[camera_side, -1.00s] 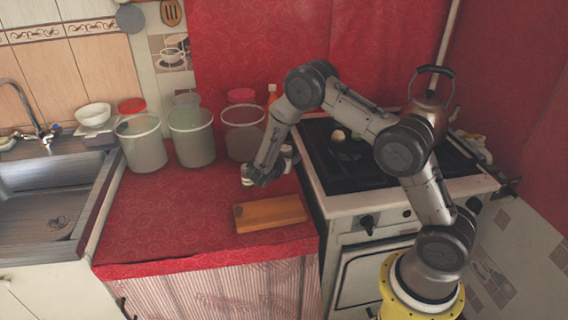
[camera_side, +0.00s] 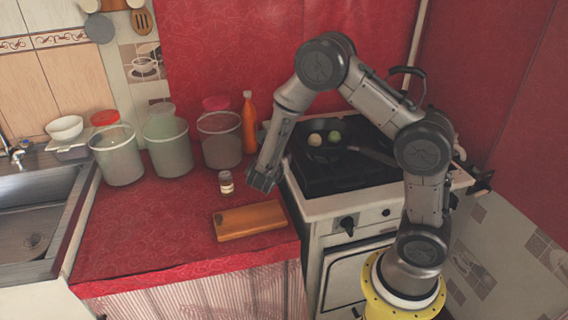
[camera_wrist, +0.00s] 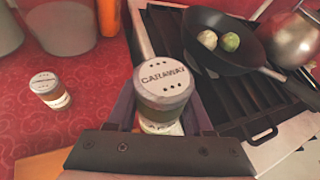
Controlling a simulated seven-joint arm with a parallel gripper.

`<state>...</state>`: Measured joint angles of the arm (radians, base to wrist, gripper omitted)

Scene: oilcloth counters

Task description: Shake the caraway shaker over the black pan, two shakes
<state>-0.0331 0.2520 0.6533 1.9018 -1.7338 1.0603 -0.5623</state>
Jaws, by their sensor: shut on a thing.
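My gripper (camera_side: 263,184) is above the right edge of the red counter, beside the stove. In the wrist view my gripper (camera_wrist: 160,112) is shut on the caraway shaker (camera_wrist: 163,78), whose pale lid reads CARAWAY and faces the camera. The held shaker cannot be made out in the side view. The black pan (camera_wrist: 222,40) sits on the stove, right of the gripper, with a pale and a green round item in it. The pan (camera_side: 318,156) also shows in the side view.
A second shaker (camera_side: 226,182) stands on the counter, left of my gripper. A wooden board (camera_side: 249,220) lies in front. Several canisters (camera_side: 168,146) and an orange bottle (camera_side: 249,122) stand behind. A kettle (camera_wrist: 299,38) is beside the pan.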

